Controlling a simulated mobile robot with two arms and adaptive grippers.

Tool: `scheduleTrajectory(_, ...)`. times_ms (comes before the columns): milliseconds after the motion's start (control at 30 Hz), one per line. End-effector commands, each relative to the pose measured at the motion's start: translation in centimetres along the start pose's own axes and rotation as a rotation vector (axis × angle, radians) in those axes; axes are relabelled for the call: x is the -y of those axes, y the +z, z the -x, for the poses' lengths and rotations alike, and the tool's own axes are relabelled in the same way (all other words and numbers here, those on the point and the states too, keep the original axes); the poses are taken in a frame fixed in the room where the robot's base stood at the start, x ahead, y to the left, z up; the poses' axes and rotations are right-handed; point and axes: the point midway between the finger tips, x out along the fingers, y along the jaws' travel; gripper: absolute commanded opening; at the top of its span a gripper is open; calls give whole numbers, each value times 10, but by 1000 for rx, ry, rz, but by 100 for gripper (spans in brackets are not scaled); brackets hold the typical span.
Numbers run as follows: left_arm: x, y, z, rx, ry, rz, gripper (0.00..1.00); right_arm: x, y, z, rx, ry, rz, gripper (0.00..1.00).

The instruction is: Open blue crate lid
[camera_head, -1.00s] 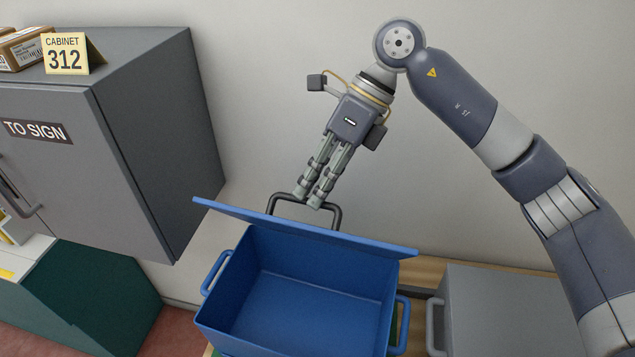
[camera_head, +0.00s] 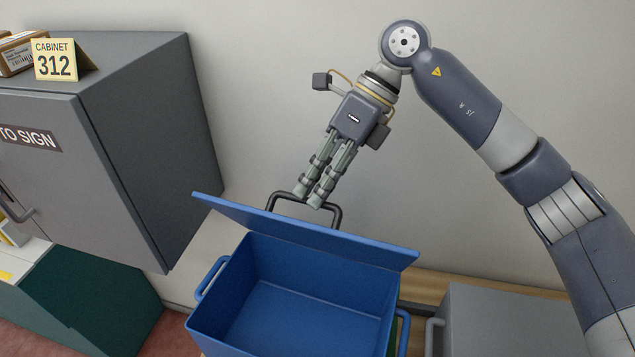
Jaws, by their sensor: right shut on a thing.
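The blue crate (camera_head: 217,318) stands open at the bottom middle, and its inside looks empty. Its blue lid (camera_head: 300,232) is raised at the back edge and stands up, seen nearly edge-on. A dark handle (camera_head: 339,216) sticks up behind the lid's upper edge. My right gripper (camera_head: 308,200) comes down from above and is shut on this handle. The fingers cover part of the handle's bar. My left gripper is not in the view.
A grey cabinet (camera_head: 160,130) stands at the left with a yellow "CABINET 312" sign (camera_head: 60,60) and a box (camera_head: 14,56) on top. A grey crate (camera_head: 500,322) is right of the blue one. The wall is close behind.

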Motion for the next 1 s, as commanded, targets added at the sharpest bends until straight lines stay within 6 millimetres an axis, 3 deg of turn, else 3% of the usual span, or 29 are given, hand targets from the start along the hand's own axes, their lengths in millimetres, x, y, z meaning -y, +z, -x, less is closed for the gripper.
scheduleTrajectory(233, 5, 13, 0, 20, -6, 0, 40, 4, -4, -3, -12, -5, -7, 0)
scheduleTrajectory(967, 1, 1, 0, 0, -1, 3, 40, 4, -4, -3, -12, -4, -8, 0)
scheduleTrajectory(1000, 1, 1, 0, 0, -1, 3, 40, 4, -4, -3, -12, -4, -9, 15)
